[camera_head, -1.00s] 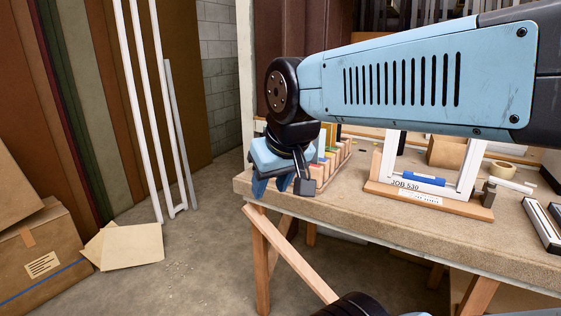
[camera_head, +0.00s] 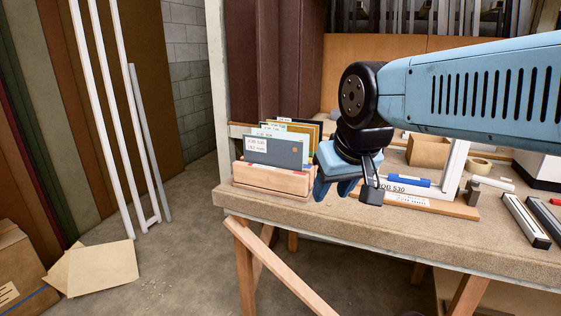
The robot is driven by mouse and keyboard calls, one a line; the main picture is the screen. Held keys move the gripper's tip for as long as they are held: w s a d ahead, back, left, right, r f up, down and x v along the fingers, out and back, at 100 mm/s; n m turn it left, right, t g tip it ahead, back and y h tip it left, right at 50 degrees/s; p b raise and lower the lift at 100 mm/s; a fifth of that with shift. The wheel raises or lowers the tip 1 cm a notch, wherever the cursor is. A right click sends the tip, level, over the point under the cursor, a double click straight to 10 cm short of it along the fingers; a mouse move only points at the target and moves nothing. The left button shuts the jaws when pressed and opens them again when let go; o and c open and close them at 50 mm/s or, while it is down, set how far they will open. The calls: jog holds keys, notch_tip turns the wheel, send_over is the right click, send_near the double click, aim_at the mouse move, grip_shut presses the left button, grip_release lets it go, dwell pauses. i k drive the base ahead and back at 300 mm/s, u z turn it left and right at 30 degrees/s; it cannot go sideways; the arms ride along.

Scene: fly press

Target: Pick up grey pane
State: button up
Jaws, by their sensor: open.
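The grey pane (camera_head: 275,152) stands upright at the front of a wooden rack (camera_head: 262,181) near the left end of the bench. It has a white label at its upper left and a small orange mark at its right. Several other panes, one of them ochre and one dark, stand behind it and are mostly hidden. My gripper (camera_head: 337,190) points down with open, empty fingers just right of the rack, in front of the holder with the white frame. It appears apart from the pane, though depth is hard to judge.
A wooden holder (camera_head: 430,207) with a white frame marked JOB 530 and a blue roll stands right of my gripper. The bench front is clear.

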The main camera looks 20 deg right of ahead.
aim_at(278, 153)
jog(key=z, duration=0.1)
jog(key=i, duration=1)
jog(key=z, duration=0.2)
jog(key=k, duration=1.05)
jog(key=u, duration=0.25)
jog(key=i, duration=0.75)
jog(key=z, duration=0.05)
